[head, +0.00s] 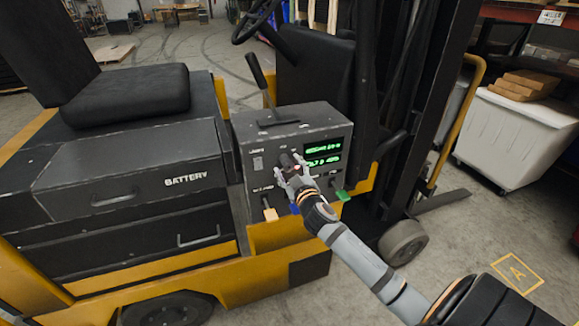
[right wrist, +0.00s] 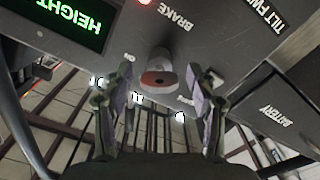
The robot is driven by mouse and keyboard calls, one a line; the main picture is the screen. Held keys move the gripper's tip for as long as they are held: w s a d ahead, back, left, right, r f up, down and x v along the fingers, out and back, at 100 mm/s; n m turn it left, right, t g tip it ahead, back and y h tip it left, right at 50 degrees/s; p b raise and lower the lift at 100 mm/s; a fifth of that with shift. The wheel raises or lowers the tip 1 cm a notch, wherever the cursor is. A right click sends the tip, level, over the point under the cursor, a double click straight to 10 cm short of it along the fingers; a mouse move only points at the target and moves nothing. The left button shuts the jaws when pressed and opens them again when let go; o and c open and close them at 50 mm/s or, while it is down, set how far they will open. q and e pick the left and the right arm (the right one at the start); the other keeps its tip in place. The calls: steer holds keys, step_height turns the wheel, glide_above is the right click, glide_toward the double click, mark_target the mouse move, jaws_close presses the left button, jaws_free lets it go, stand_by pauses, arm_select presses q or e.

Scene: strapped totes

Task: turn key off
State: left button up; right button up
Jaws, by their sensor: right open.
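The control box (head: 250,130) of a yellow and black forklift faces me, with green lit displays on its front. My right gripper (head: 288,178) is at the middle of this panel and hides much of what lies behind it. In the right wrist view the panel appears turned over, and a round grey key knob with a dark reddish end (right wrist: 159,78) sticks out of it. The open fingers of my right gripper (right wrist: 156,88) stand on either side of the knob, with a gap visible on both sides. My left gripper is not in view.
The seat (head: 130,95) and battery cover (head: 130,170) are to the left. The mast (head: 430,90) is to the right, and a white bin (head: 510,140) stands beyond it.

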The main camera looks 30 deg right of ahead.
steer(key=shift+c, duration=0.4)
steer(key=c, duration=1.1)
steer(key=shift+n, duration=0.4)
steer(key=n+p, duration=0.2)
steer(key=n, duration=0.3)
steer(key=shift+n, duration=0.4)
steer(key=n+p, duration=0.2)
steer(key=n, duration=0.3)
steer(key=shift+f, duration=0.1)
steer(key=o, duration=1.2)
